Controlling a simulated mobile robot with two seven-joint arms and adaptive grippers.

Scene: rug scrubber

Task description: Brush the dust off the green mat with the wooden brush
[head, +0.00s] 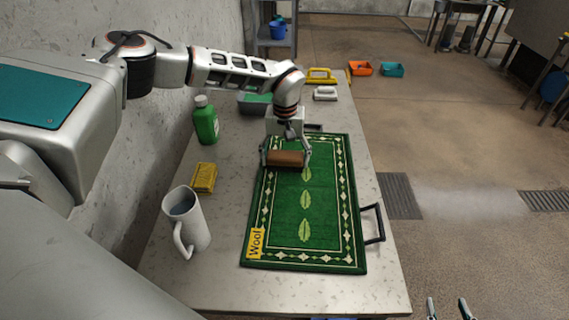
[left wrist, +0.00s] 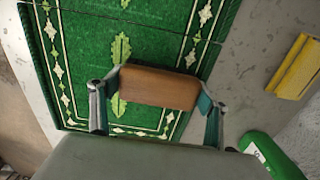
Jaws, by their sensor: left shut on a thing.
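The green mat (head: 328,208) lies flat on the table, with a patterned border and a yellow "Wool" label (head: 256,243) at its near left corner. It also fills much of the left wrist view (left wrist: 85,45). The wooden brush (head: 286,158) is a brown block over the far left part of the mat. My left gripper (head: 285,154) is shut on its two ends, as the left wrist view of the brush (left wrist: 158,87) shows. The bristles are hidden, and I cannot tell whether they touch the mat. No dust stands out. My right gripper (head: 449,308) shows two parted fingertips at the bottom edge, empty.
A white pitcher (head: 190,222), a yellow sponge-like block (head: 203,178) and a green bottle (head: 205,122) stand left of the mat. A grey tub (head: 254,104) and yellow (head: 321,76) and white (head: 325,94) handled tools lie beyond it. A black handle (head: 376,224) juts from the right edge.

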